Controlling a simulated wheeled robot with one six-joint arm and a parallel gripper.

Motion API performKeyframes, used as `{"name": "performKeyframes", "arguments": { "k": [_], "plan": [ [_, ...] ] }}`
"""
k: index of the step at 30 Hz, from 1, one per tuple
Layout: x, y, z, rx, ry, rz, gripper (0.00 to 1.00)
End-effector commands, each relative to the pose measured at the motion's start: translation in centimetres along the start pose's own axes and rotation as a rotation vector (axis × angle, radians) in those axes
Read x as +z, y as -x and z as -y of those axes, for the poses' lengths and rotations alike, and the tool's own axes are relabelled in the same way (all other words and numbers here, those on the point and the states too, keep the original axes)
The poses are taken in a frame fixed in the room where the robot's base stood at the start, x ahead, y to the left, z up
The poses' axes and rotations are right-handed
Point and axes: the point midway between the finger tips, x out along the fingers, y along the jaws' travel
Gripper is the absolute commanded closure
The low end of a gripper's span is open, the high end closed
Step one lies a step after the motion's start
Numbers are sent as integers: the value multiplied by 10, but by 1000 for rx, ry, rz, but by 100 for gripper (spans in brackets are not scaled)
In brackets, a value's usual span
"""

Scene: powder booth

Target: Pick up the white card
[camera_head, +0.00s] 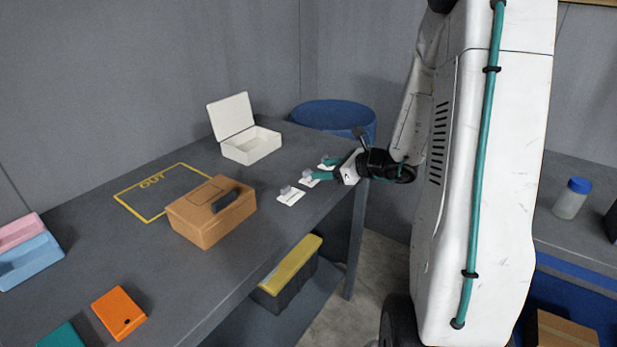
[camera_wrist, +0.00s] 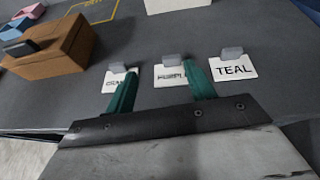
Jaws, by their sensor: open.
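Three white cards lie in a row near the table's right edge, each with a grey block on it. In the wrist view the middle card (camera_wrist: 170,74) reads PURPLE, its end covered by my right finger. The right card (camera_wrist: 234,66) reads TEAL. The left card (camera_wrist: 113,80) is partly hidden by my left finger, and only its first letters show. In the head view they are the near card (camera_head: 289,198), middle card (camera_head: 307,182) and far card (camera_head: 325,166). My gripper (camera_wrist: 160,68) is open and empty, its teal fingers pointing towards the PURPLE card; contact cannot be told.
A brown box (camera_head: 190,225) with a dark handle stands left of the cards. An open white box (camera_head: 262,146) stands behind them. A yellow OUT outline (camera_head: 147,219) is empty. An orange block (camera_head: 119,312) lies at the front. A blue drum (camera_head: 335,115) stands beyond the table.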

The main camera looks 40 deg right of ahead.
Motion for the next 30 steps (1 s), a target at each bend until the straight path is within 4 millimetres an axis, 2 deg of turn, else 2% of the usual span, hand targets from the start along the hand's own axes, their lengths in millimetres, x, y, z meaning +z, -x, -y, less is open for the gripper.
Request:
{"name": "performKeyframes", "arguments": {
  "k": [1, 4, 21, 29, 30],
  "plan": [
    [-7, 1, 9, -27, -36, 1, 45],
    [-13, -4, 16, -50, -67, 4, 45],
    [-16, -74, 17, -50, -65, 4, 45],
    [-15, -76, 17, -51, -65, 5, 45],
    [-15, -76, 17, -51, -65, 5, 54]
  ]
}}
